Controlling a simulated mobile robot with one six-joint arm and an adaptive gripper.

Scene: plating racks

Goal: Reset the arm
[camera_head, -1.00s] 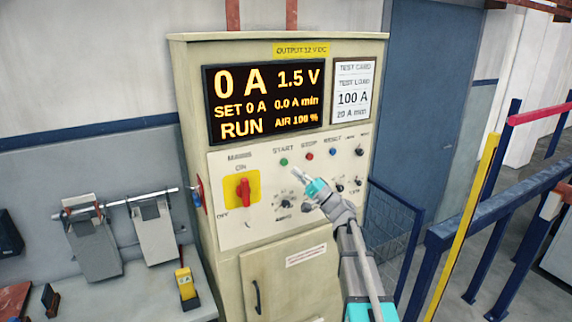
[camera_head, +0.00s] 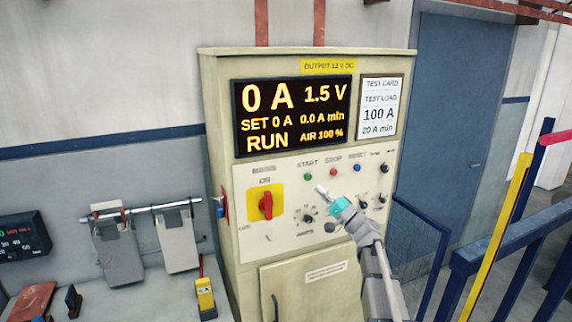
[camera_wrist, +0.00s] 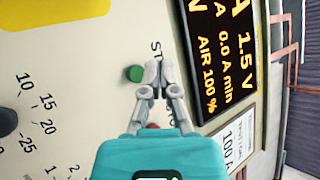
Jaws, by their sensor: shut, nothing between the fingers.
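My gripper (camera_head: 320,189) is shut and empty, in front of the control panel (camera_head: 290,226) of a beige cabinet, just below the green START button (camera_head: 307,175). In the wrist view my gripper (camera_wrist: 158,74) has its fingertips together beside the green button (camera_wrist: 134,73); whether they touch the panel I cannot tell. The red STOP button (camera_head: 334,173) is up and right of the fingertips; in the wrist view my gripper partly hides it. The display (camera_head: 292,114) reads 0 A, 1.5 V, SET 0 A, RUN, AIR 100 %.
The panel also has a red mains switch (camera_head: 265,205) on a yellow plate and several black knobs. A bench at left holds a yellow meter (camera_head: 205,297) and two grey plates on a bar (camera_head: 150,209). Blue railings (camera_head: 510,235) and a yellow post (camera_head: 497,235) stand at right.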

